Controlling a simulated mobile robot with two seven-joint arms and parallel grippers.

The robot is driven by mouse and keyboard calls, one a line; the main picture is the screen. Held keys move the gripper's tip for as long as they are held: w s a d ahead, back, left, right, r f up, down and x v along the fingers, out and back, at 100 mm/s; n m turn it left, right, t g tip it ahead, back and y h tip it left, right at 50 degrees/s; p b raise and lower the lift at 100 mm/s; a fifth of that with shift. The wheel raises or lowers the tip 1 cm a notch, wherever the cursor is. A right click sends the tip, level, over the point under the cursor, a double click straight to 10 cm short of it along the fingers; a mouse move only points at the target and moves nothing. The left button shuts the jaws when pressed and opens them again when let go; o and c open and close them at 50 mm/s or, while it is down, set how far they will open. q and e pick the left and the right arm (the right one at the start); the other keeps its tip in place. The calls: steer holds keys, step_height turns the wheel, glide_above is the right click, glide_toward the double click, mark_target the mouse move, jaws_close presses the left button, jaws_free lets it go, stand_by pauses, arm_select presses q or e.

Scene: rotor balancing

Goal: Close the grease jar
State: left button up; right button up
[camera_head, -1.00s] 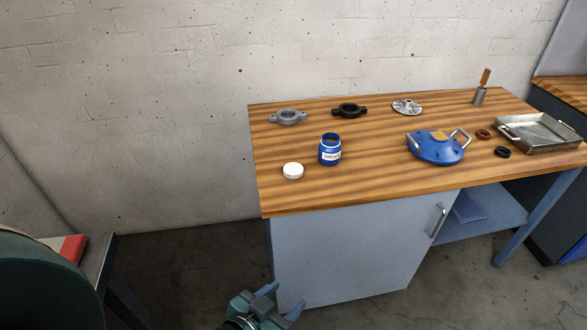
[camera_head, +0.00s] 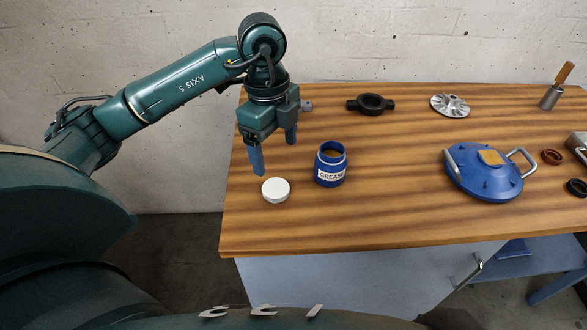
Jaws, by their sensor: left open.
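The blue grease jar (camera_head: 330,166) stands upright and uncovered on the wooden bench top, its label facing me. The round white lid (camera_head: 275,190) lies flat on the bench, left of the jar and apart from it. My left gripper (camera_head: 274,155) points down, above and slightly behind the lid. Its two blue fingers are spread, with nothing between them. My right gripper is not in the picture.
A black flanged ring (camera_head: 371,104) and a silver impeller (camera_head: 450,105) lie at the back. A blue cover with handles (camera_head: 482,172) sits to the right. The bench front (camera_head: 380,215) is clear.

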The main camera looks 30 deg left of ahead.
arm_select(q)
steer(key=a, duration=0.2)
glide_above(274, 187)
steer(key=shift+n+y, duration=0.4)
steer(key=f, duration=0.4)
steer(key=s+f, duration=0.1)
steer(key=f, duration=0.1)
steer(key=shift+d+f, duration=0.1)
steer(key=shift+f, duration=0.3)
steer(key=shift+w+f, duration=0.1)
steer(key=shift+f, duration=0.1)
steer(key=shift+f, duration=0.1)
steer(key=f, duration=0.5)
steer(key=shift+w, duration=0.4)
steer(key=shift+c, duration=0.4)
